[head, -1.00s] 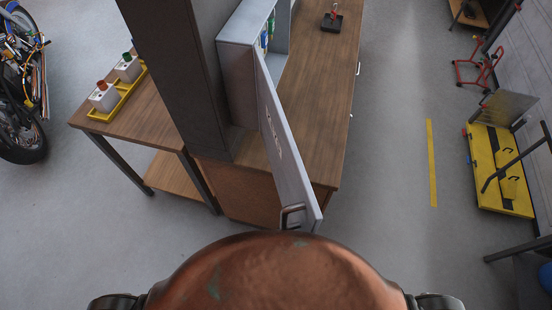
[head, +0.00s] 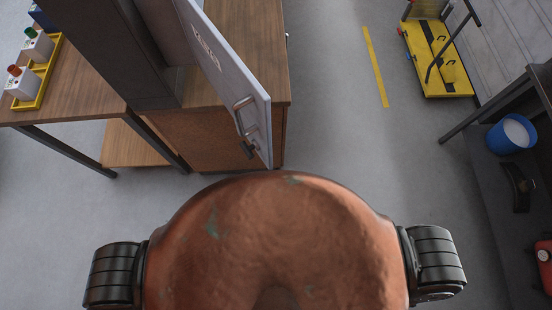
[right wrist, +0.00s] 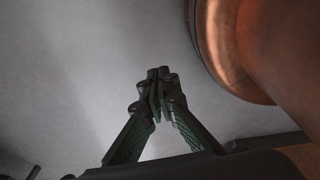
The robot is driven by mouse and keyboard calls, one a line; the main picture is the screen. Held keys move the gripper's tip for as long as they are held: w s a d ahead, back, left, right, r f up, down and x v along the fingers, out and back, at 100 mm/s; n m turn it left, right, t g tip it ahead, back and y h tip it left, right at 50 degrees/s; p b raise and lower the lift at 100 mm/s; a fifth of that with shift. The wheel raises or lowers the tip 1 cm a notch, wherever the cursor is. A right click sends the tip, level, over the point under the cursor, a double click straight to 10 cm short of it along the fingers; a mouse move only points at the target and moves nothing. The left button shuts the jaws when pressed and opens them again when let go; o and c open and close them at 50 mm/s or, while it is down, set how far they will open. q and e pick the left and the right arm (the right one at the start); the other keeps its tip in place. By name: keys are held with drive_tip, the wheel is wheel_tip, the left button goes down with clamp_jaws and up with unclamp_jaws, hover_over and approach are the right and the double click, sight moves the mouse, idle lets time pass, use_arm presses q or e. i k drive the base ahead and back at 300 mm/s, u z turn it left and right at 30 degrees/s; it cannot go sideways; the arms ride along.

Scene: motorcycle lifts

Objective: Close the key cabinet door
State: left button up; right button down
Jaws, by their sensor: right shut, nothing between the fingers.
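The grey key cabinet door (head: 222,66) stands open in the head view, swung out toward me past the front edge of the wooden counter. Its metal handle (head: 241,114) is near the door's free edge, with a dark latch or key piece (head: 249,149) below it. The cabinet body is mostly out of the top of the view. My right gripper (right wrist: 158,76) is shut and empty in the right wrist view, over bare grey floor and apart from the door. My left gripper is not in view.
A dark pillar (head: 128,50) stands left of the cabinet on the wooden counter (head: 265,50). A side table (head: 75,85) holds a yellow tray (head: 47,75). At right are a yellow cart (head: 436,60) and a dark bench with a blue bucket (head: 511,135).

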sight(250, 105)
drive_tip(key=z, duration=0.25)
drive_tip(key=k, duration=0.85)
drive_tip(key=u, duration=0.25)
